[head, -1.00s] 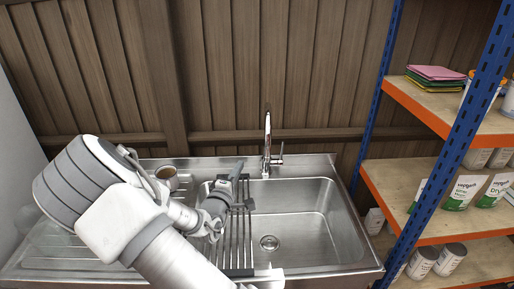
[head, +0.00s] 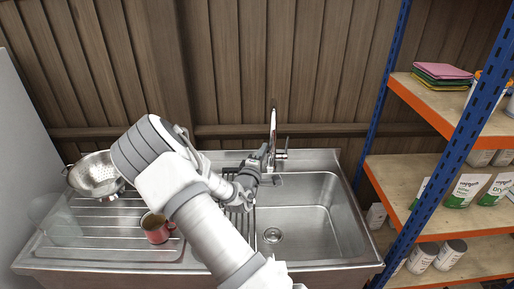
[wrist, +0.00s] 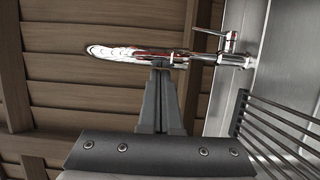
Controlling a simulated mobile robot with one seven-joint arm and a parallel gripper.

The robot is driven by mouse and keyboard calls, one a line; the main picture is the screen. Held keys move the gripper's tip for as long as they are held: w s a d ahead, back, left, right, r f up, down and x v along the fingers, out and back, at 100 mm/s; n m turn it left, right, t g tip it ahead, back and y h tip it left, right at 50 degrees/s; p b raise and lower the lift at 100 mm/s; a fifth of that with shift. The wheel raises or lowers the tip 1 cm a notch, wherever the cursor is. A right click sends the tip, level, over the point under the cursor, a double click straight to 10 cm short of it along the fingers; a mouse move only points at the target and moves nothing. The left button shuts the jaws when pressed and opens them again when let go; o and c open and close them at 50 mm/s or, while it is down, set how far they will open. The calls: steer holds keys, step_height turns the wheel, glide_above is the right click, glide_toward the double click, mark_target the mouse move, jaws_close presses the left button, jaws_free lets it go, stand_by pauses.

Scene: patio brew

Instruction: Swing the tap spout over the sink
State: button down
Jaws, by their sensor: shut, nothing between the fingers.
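The chrome tap (head: 273,128) stands upright at the back edge of the sink, left of the basin's middle. In the wrist view the tap (wrist: 175,54) lies sideways, its lever and base to the right and its curved spout (wrist: 115,52) to the left. The sink basin (head: 318,215) is steel and looks empty. My gripper (head: 265,150) is just left of the tap. In the wrist view my gripper (wrist: 160,64) has its fingers together and empty, tips at the tap's edge. I cannot tell whether they touch it.
A slatted rack (head: 240,222) spans the basin's left part. A blue-and-orange shelf unit (head: 421,106) stands close on the right. The wooden fence (head: 330,60) is behind the tap.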

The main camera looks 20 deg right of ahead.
stand_by(0.3)
steer(key=shift+s+d+b, duration=0.5)
steer(key=shift+s+d, duration=0.05)
steer(key=shift+d, duration=0.2)
steer(key=shift+w, duration=0.2)
